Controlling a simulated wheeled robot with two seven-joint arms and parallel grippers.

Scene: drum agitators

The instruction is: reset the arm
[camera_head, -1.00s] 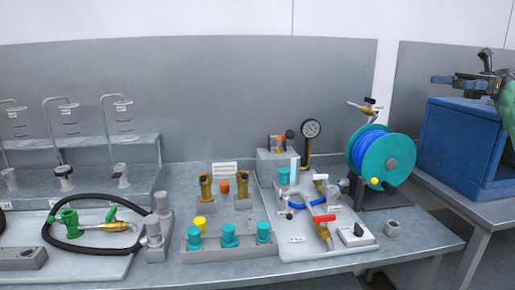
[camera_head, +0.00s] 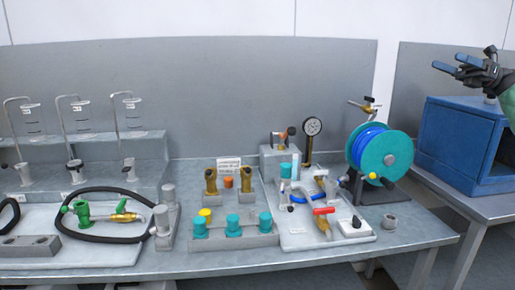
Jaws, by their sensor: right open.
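My right gripper (camera_head: 452,67) is at the upper right. Its two bluish fingers point left, spread apart with nothing between them. It is above the blue box (camera_head: 458,137) on the side table, clear of the bench. The green part of my right arm enters from the right edge. My left gripper is not in this view.
The long bench holds a teal hose reel (camera_head: 386,152), a pressure gauge (camera_head: 312,127), a valve board (camera_head: 300,240), a block with teal caps (camera_head: 233,228), and a black hose loop (camera_head: 103,239). Glass cylinders (camera_head: 80,116) stand at the left. A grey panel (camera_head: 220,90) rises behind.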

